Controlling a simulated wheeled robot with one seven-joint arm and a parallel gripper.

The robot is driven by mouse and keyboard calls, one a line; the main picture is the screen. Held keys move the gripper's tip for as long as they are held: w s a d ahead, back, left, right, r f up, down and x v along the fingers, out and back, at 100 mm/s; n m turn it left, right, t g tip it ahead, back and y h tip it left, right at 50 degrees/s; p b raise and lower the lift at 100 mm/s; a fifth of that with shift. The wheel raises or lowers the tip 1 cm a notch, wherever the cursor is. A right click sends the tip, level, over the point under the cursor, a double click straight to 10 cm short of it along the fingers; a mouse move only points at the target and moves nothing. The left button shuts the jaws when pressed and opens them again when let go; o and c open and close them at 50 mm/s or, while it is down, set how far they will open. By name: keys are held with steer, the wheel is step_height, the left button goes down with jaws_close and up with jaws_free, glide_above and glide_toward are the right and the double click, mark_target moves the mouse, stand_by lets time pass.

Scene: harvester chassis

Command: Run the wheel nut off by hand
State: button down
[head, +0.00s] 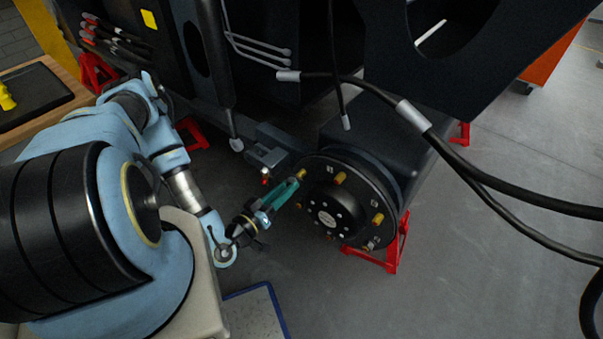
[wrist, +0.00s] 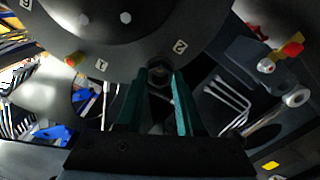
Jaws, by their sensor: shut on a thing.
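The wheel hub (head: 325,205) is a dark round disc with numbered positions and several gold-coloured studs around its rim. It also fills the top of the wrist view (wrist: 120,40). My gripper (head: 295,182) reaches the hub's upper left edge with its teal fingers. In the wrist view, my gripper (wrist: 160,76) has a finger on each side of a dark hexagonal wheel nut (wrist: 158,73), near the number 2. The jaws are shut on this nut at the hub face. A gold stud end (head: 301,173) shows at the fingertips; the fingers largely hide the nut in the head view.
Thick black hoses (head: 470,165) hang across the right. Red stands (head: 396,245) sit under the chassis. A grey bracket (head: 268,150) with a red-tipped fitting is close above the gripper. A workbench (head: 60,80) stands at left.

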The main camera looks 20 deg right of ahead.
steer(key=p+v, duration=0.1)
steer(key=v, duration=0.4)
steer(key=shift+s, duration=0.1)
stand_by(0.3)
